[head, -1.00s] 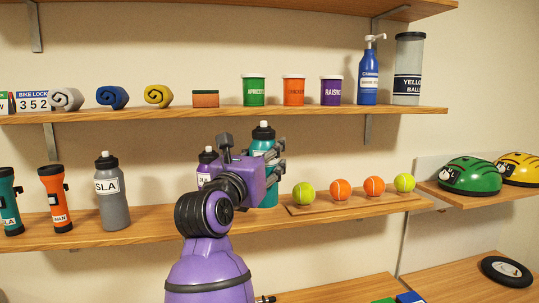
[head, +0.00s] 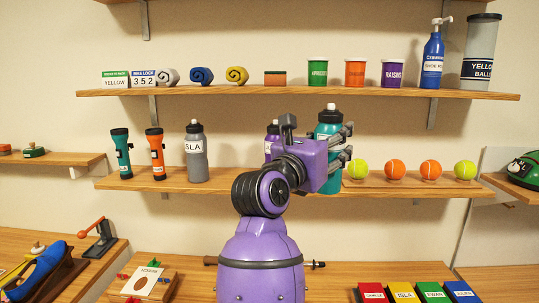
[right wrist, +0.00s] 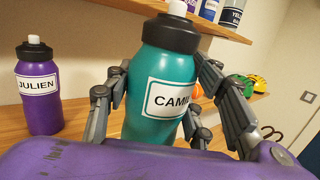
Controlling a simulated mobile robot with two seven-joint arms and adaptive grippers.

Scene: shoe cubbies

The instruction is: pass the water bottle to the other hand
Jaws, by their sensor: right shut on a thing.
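A teal water bottle (head: 328,123) with a black cap and white spout is at the middle shelf. In the right wrist view the teal bottle (right wrist: 170,68) is upright, with a label reading "CAMI", the rest hidden. My right gripper (head: 341,149) is shut on it, with fingers on both sides. The purple gripper body and arm hide part of the bottle. Its base is hidden, so I cannot tell whether it touches the shelf. A purple bottle (right wrist: 39,95) labelled "JULIEN" stands to its left. A grey bottle (head: 196,158) stands further left. My left gripper is not in view.
The middle shelf (head: 220,183) also holds two flashlights (head: 154,150) and several balls (head: 396,169) on a board. The upper shelf (head: 230,93) above holds rolled towels, cans and a blue pump bottle (head: 432,62). The lower shelf holds coloured boxes (head: 405,291) at the front.

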